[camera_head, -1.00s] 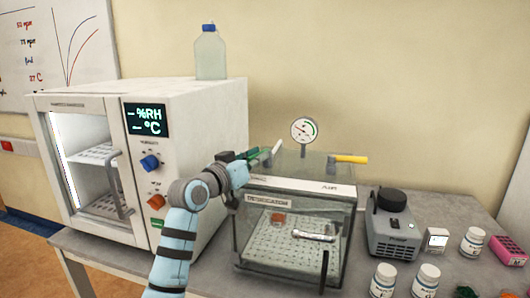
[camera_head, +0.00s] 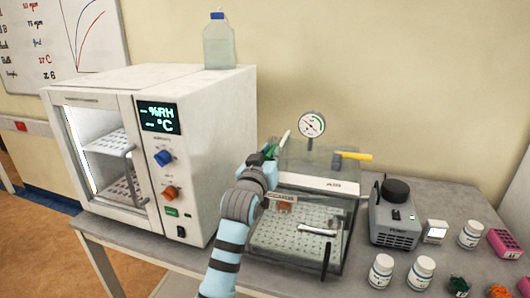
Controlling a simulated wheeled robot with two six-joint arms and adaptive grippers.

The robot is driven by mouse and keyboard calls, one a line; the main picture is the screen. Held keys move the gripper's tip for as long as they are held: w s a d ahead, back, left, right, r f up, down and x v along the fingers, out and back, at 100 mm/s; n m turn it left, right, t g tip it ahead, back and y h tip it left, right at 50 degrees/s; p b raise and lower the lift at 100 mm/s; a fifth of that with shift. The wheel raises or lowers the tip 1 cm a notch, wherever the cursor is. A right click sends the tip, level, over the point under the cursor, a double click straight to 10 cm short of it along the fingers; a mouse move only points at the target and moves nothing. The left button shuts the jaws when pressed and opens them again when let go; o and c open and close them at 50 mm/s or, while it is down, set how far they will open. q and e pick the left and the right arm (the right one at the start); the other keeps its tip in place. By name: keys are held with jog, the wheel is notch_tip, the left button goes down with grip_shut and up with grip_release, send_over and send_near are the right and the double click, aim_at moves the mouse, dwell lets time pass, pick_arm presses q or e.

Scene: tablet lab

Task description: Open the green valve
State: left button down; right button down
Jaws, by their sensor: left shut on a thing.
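The green valve (camera_head: 268,149) is on the left of the desiccator's lid, its green handle partly hidden by my gripper. My left gripper (camera_head: 266,155) is at this handle and shut on it; its fingertips are small and hard to make out. A pale, thin piece sticks up just right of the handle. The clear desiccator (camera_head: 300,262) stands on the table with a perforated plate and an orange-red item inside. My right gripper is not in view.
A yellow-handled valve (camera_head: 355,156) and a round gauge (camera_head: 311,125) are on the desiccator's lid. A white climate chamber (camera_head: 205,110) stands close on the left, with a bottle (camera_head: 219,45) on top. A grey pump (camera_head: 394,215) and several jars are on the right.

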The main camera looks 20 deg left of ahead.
pick_arm(q)
jog(key=shift+f, duration=0.2)
jog(key=c, duration=1.6)
grip_release()
jog(key=shift+d, duration=0.15)
jog(key=shift+r, duration=0.1)
jog(key=shift+a, duration=0.2)
jog(key=shift+s, duration=0.2)
jog(key=s, duration=1.1)
jog(key=shift+s+d, duration=0.3)
